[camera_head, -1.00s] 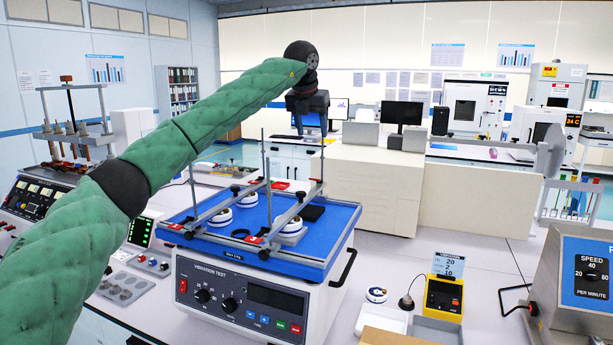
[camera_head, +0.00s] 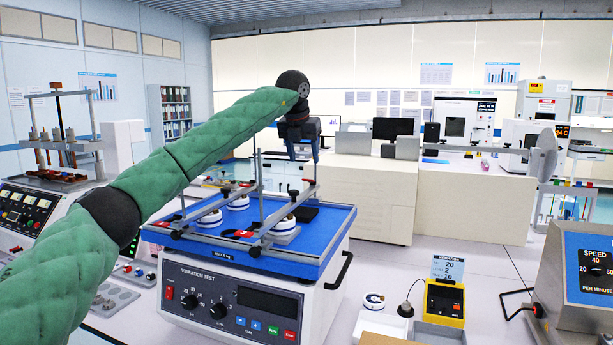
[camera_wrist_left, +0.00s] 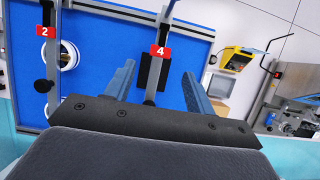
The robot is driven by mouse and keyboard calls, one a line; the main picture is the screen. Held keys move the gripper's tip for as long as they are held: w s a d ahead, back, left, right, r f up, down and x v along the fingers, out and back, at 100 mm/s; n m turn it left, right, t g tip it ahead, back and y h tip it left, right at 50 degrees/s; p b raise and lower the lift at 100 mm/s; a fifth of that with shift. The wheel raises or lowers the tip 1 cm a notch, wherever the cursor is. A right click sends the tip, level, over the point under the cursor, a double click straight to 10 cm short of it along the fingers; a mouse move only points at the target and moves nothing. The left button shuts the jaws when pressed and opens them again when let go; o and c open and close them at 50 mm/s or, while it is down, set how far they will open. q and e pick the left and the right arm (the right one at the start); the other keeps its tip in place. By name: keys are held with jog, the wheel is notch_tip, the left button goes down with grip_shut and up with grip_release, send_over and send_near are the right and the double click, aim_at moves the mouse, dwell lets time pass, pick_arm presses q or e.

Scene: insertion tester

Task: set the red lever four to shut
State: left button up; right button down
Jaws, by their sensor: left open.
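The red tag marked 4 (camera_wrist_left: 160,51) sits on a grey clamp bar in the left wrist view. The bar runs down between my left gripper's two blue-grey fingers (camera_wrist_left: 158,90), which are apart. A dark knob is on the bar's near end. In the head view my left gripper (camera_head: 307,160) hangs over the far right corner of the vibration tester, by an upright post. Its fingertips are hard to make out there, and I cannot tell whether they touch the bar. My right gripper is not in view.
A second bar with a red tag marked 2 (camera_wrist_left: 45,31) lies left of the fingers. The tester's blue plate (camera_head: 325,237) carries round white pieces (camera_head: 285,228), a black pad and thin upright posts. A yellow counter box (camera_head: 444,301) stands to the right on the bench.

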aim_at(310, 182)
pick_arm(q)
jog(key=p+x, duration=0.1)
jog(key=x, duration=0.5)
jog(key=shift+w+f, duration=0.15)
jog(key=shift+f, duration=0.2)
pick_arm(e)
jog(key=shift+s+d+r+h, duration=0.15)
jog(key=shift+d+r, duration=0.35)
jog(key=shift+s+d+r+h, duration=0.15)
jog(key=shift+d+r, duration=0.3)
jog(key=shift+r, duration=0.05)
